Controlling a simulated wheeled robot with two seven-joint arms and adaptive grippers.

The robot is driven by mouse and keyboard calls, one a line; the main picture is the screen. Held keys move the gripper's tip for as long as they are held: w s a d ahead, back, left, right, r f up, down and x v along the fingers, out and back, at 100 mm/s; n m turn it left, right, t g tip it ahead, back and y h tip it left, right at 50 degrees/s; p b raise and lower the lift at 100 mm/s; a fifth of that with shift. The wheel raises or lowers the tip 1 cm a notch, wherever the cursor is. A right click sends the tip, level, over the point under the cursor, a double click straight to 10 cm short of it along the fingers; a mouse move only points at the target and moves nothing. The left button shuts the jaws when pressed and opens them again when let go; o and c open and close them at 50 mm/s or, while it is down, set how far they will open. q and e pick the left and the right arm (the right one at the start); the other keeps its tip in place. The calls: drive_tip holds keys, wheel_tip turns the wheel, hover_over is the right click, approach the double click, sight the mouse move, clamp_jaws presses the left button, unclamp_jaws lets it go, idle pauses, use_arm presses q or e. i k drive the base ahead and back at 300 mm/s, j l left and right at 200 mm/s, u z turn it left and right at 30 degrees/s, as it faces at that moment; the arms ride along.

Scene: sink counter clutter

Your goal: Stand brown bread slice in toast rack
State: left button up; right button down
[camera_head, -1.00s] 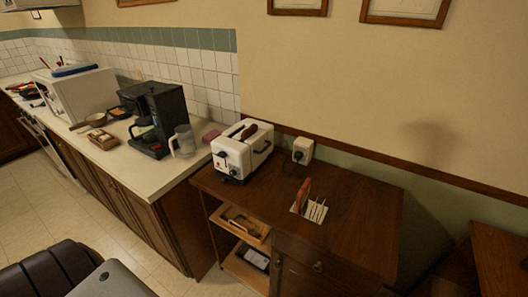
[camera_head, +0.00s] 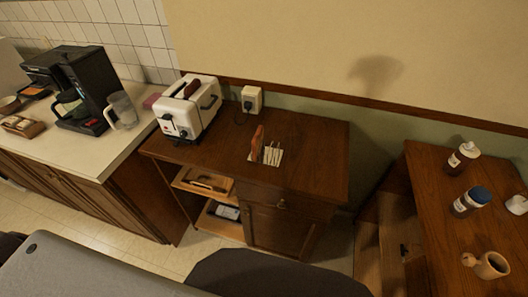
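The toast rack (camera_head: 272,156), pale with thin upright dividers, stands on the dark wooden cabinet top. One reddish-brown slice (camera_head: 256,140) stands upright at its left end, and the other slots look empty. The white toaster (camera_head: 183,121) stands to the left on the same top. A dark brown bread slice (camera_head: 191,88) pokes out of the toaster's top. Neither of my grippers is in view; only grey and dark parts of my own body show along the bottom edge.
A coffee maker (camera_head: 75,90) and glass jug (camera_head: 122,110) stand on the left counter. A right-hand table holds a mug (camera_head: 490,265) and bottles (camera_head: 470,201). The cabinet top right of the rack is clear.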

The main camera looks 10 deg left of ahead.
sight(268, 156)
drive_tip(key=j+z, duration=0.15)
drive_tip(key=j, duration=0.25)
drive_tip(key=k+j+z, duration=0.1)
drive_tip(key=j, duration=0.3)
drive_tip(key=k+j+z, duration=0.15)
drive_tip(key=j, duration=0.25)
drive_tip(key=j+z, duration=0.1)
drive_tip(key=j, duration=0.3)
